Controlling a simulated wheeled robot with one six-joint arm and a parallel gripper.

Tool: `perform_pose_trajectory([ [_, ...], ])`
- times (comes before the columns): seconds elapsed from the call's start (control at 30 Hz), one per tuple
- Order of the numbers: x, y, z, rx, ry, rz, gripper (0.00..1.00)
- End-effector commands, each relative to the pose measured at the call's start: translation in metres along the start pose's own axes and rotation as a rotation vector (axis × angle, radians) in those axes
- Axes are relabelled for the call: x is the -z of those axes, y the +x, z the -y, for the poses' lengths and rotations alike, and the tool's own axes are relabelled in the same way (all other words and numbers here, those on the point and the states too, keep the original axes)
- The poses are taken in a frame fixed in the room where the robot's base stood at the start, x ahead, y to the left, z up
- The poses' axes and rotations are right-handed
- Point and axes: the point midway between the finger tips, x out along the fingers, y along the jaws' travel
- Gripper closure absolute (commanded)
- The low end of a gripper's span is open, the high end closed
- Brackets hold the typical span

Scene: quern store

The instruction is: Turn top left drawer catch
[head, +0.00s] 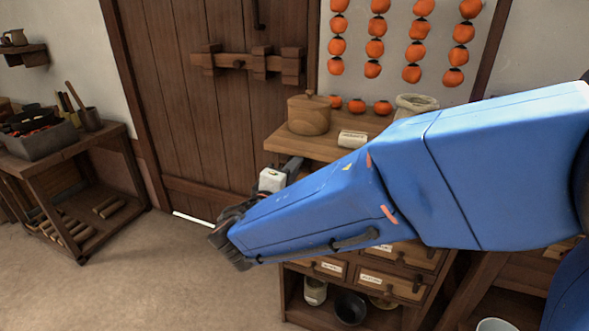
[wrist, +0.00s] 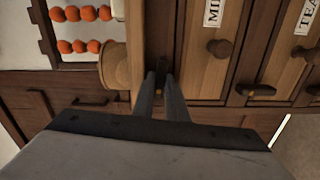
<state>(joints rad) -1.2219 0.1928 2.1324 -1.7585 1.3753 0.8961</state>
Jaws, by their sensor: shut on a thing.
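In the wrist view my gripper (wrist: 161,82) has its two dark fingers close together around a small dark wooden catch (wrist: 161,66) on the drawer front. The catch points roughly along the fingers, and its lower part is hidden between them. Beside it is a drawer (wrist: 195,72) with a label starting "MI" and a round knob (wrist: 220,48). In the head view my blue arm crosses in front of the cabinet and hides the catch, the upper left drawer and my fingertips.
A second catch (wrist: 255,90) sits by the drawer labelled "TEA". Lower drawers (head: 385,280) show beneath my arm. Open floor (head: 170,285) lies to the left.

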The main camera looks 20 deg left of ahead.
Motion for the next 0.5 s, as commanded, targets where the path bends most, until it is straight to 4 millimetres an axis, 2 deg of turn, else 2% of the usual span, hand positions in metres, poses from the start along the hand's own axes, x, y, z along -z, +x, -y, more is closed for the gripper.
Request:
perform_pose_trajectory([
  [0.4,0.0005,-0.0006,0.0011,0.002,-0.008,-0.002,1.0],
  [0.43,0.0005,-0.0006,0.0011,0.002,-0.008,-0.002,0.85],
  [0.5,0.0004,-0.0006,0.0009,0.002,-0.007,-0.002,0.69],
])
